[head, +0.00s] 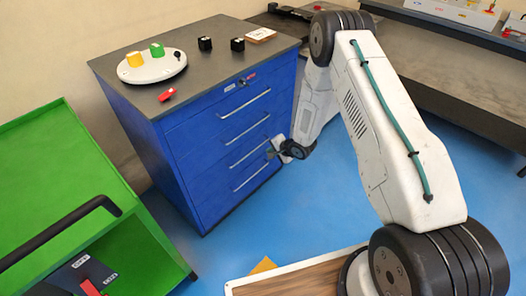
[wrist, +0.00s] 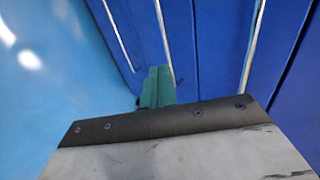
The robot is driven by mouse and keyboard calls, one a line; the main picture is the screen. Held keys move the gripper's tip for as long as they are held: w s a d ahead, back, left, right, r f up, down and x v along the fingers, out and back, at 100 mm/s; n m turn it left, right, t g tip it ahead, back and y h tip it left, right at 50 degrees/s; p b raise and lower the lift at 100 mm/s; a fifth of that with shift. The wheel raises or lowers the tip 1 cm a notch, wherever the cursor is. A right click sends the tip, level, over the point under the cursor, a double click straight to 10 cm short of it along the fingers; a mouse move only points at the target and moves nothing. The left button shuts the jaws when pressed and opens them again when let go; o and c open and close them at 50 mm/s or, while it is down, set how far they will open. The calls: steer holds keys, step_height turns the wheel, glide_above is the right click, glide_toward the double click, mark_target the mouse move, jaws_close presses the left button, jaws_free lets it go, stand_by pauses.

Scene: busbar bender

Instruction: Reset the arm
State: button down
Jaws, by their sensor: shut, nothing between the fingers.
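My white arm reaches out from the lower right of the head view and bends down beside the blue drawer cabinet (head: 215,140). My gripper (head: 272,150) is at the cabinet's front, near the drawer handles; I cannot tell whether it touches them. In the wrist view, my gripper's green fingers (wrist: 158,86) are together and empty, pointing along the blue drawer fronts (wrist: 215,50).
On the cabinet top are a white round plate (head: 156,73) with yellow and green blocks, a red piece (head: 167,95) and two black blocks. A green cart (head: 60,190) stands left. A dark workbench (head: 440,75) is behind my arm. Blue floor (head: 270,220) is open below.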

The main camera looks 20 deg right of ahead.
steer(key=s+d+n+g+h, duration=0.3)
steer(key=s+d, duration=0.2)
steer(key=s, duration=0.4)
steer(key=s+d+r+n+g+h, duration=0.1)
steer(key=s+d+r+n+g, duration=0.15)
steer(key=r, duration=0.25)
steer(key=s+d+r+n+g+h, duration=0.1)
steer(key=s+d+r+h, duration=0.15)
steer(key=r, duration=0.25)
steer(key=s+r+n+g, duration=0.1)
steer(key=s+r, duration=0.3)
steer(key=r, duration=0.3)
steer(key=s+a+r+n+g, duration=0.1)
steer(key=s+r, duration=0.4)
steer(key=r, duration=0.3)
steer(key=s+r+n+g, duration=0.1)
steer(key=s+r, duration=0.3)
steer(key=r, duration=0.3)
steer(key=s+a+r+n+t, duration=0.1)
steer(key=s+a+r, duration=0.2)
steer(key=s+r, duration=0.6)
steer(key=s+a+r+n+t+y, duration=0.1)
steer(key=s+a+r+t, duration=0.1)
steer(key=s+r, duration=0.7)
steer(key=shift+a+r, duration=0.3)
steer(key=shift+a, duration=0.15)
steer(key=shift+y, duration=0.25)
